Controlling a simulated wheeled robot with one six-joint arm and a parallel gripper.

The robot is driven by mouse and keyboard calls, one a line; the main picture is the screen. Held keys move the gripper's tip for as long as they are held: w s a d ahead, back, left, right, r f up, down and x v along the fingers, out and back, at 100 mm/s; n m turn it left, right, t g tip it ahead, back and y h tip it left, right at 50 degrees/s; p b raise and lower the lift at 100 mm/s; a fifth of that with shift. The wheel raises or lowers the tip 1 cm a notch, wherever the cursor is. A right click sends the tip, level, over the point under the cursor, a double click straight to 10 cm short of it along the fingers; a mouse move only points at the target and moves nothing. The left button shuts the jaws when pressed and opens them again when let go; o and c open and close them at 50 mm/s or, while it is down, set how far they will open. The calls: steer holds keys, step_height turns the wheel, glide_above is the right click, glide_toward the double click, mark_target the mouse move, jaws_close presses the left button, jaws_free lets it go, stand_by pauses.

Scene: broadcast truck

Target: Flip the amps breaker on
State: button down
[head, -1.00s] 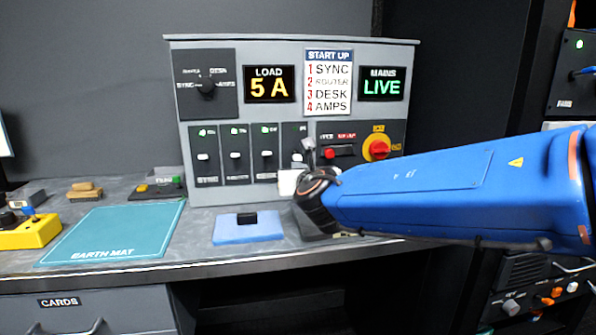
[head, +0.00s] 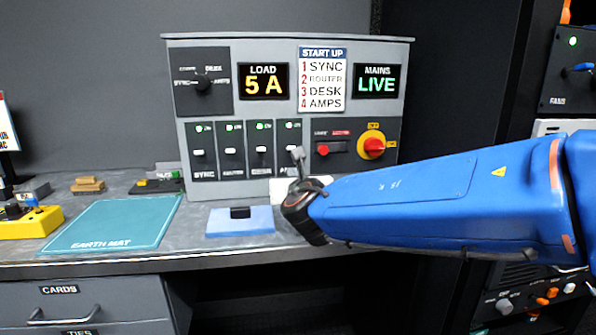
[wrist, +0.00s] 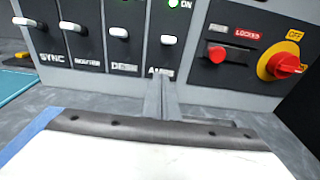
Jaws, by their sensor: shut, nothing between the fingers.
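The amps breaker (head: 290,149) is the rightmost of the row of breakers on the grey panel. Its white lever (wrist: 168,40) sits level with the other levers, and its green lamp (head: 290,125) is lit, with ON beside it in the wrist view. My gripper (head: 298,155) is shut and empty. In the wrist view its fingers (wrist: 160,88) point at the panel just below the amps lever, apparently clear of it. In the head view the fingers partly cover the AMPS label.
The sync (head: 198,152), router (head: 231,153) and desk (head: 262,151) breakers also show green lamps. A red button (head: 323,151) and red-yellow rotary switch (head: 373,147) are to the right. A blue pad (head: 255,226) lies on the desk.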

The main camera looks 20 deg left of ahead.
steer(key=s+d+r, duration=0.3)
steer(key=s+r, duration=0.2)
steer(key=s, duration=0.1)
steer(key=shift+d+r, duration=0.2)
steer(key=shift+d, duration=0.05)
steer(key=shift+w+d, duration=0.1)
